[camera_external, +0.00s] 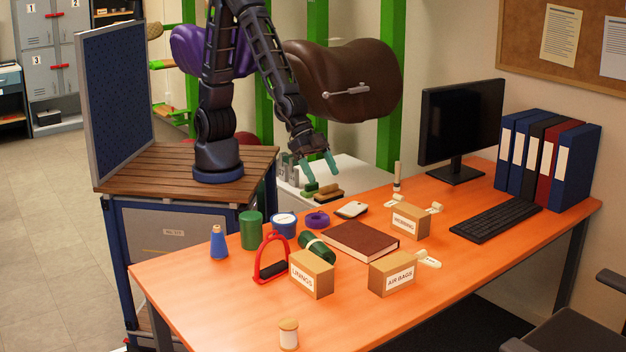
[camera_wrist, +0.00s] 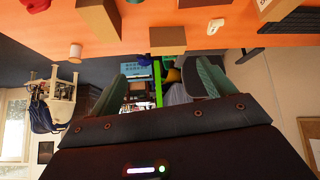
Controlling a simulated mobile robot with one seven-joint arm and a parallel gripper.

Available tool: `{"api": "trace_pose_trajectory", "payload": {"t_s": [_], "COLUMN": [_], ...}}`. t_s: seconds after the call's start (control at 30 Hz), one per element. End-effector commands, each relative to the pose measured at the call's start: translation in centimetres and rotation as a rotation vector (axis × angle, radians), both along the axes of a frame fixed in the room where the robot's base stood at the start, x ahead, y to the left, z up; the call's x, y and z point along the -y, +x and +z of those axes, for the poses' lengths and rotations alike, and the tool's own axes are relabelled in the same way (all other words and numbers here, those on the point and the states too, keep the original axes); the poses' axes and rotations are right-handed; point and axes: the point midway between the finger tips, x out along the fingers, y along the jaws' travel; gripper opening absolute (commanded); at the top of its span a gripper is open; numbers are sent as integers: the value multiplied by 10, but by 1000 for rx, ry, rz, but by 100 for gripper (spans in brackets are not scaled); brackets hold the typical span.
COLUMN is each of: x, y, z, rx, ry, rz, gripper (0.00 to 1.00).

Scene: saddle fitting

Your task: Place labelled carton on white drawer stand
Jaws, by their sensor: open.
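Three brown cartons with white labels stand on the orange desk: one reading AIR BAGS (camera_external: 392,274), one that seems to read LININGS (camera_external: 311,274), and one that seems to read WEBBING (camera_external: 410,220). The white drawer stand (camera_external: 352,172) is behind the desk, partly hidden by it and by my arm; its drawers cannot be made out. My gripper (camera_external: 319,172) is open and empty above the stand, apart from all cartons. In the wrist view, its green fingers (camera_wrist: 163,76) are spread, with a brown carton (camera_wrist: 167,40) beyond them on the desk.
Brushes (camera_external: 328,194) lie near the stand's front. A red stirrup (camera_external: 270,258), green roll (camera_external: 317,247), brown book (camera_external: 361,240) and thread spools crowd the desk. A monitor (camera_external: 460,125) and binders (camera_external: 548,155) stand right. A brown saddle (camera_external: 345,80) hangs behind my arm.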

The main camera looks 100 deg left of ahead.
Motion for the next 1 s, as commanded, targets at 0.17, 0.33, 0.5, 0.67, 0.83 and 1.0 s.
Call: {"api": "trace_pose_trajectory", "payload": {"t_s": [0.17,0.33,0.5,0.67,0.83,1.0], "x": [55,100,128,138,146,156], "y": [-16,-35,-53,-59,-53,-42], "z": [-47,-88,-117,-129,-140,-156], "rx": [34,74,106,121,122,122], "ry": [-2,-7,-11,-14,-13,-13], "rz": [-66,-121,-161,-176,-178,-176], "gripper": [82,82,82,82,82,82]}}
